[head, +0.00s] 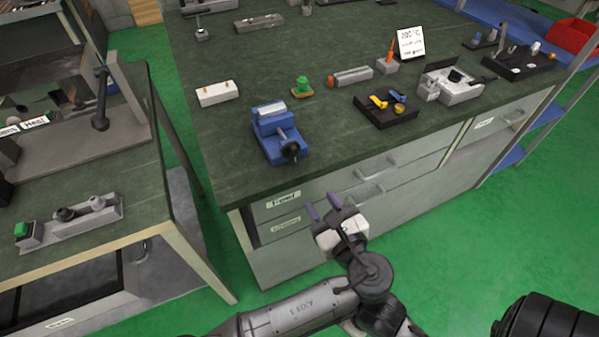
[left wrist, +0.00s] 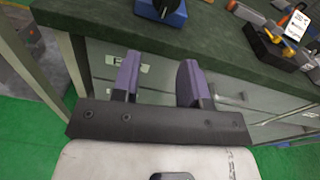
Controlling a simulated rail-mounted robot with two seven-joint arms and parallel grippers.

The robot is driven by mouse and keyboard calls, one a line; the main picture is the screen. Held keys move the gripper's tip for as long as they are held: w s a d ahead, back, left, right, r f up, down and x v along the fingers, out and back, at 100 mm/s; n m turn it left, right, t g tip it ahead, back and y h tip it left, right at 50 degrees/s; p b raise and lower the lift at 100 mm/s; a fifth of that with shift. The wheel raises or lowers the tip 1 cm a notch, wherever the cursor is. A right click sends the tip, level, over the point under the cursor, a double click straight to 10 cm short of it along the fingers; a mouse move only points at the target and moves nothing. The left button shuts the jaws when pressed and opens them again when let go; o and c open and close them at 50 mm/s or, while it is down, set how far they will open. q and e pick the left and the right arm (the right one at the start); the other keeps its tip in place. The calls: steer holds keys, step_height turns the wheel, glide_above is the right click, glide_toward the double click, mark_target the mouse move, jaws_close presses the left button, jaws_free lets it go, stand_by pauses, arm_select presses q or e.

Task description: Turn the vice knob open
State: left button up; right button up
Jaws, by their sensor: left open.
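A blue vice (head: 274,128) stands on the dark green worktop near its front left edge. Its black knob (head: 290,150) is on the vice's near side, facing the front edge. In the left wrist view the lower part of the vice (left wrist: 172,14) and the knob show at the top edge, cut off. My left gripper (head: 324,207) is open and empty, with two purple fingers apart. It is in front of the drawers, below the worktop edge and nearer to me than the vice. It also shows in the left wrist view (left wrist: 158,80). My right gripper is not in view.
The worktop (head: 235,165) has its front edge between my left gripper and the vice. A black tray (head: 388,118) with small yellow and blue parts lies right of the vice. A white block (head: 217,94) lies behind left. A second bench (head: 130,215) stands at left.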

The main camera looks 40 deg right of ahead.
mark_target(295, 155)
arm_select(q)
steer(key=shift+m+t, duration=0.5)
steer(key=shift+m, duration=0.3)
steer(key=b+x, duration=0.1)
steer(key=x, duration=0.3)
steer(key=b+x, duration=0.2)
steer(key=x, duration=0.2)
steer(key=b+x, duration=0.2)
steer(key=x, duration=0.2)
steer(key=shift+d+r, duration=0.1)
steer(key=shift+d, duration=0.35)
steer(key=shift+w+d+r, duration=0.1)
steer(key=shift+w+d, duration=0.05)
steer(key=shift+w, duration=0.5)
steer(key=shift+c, duration=0.2)
steer(key=shift+c, duration=0.8)
jaws_close()
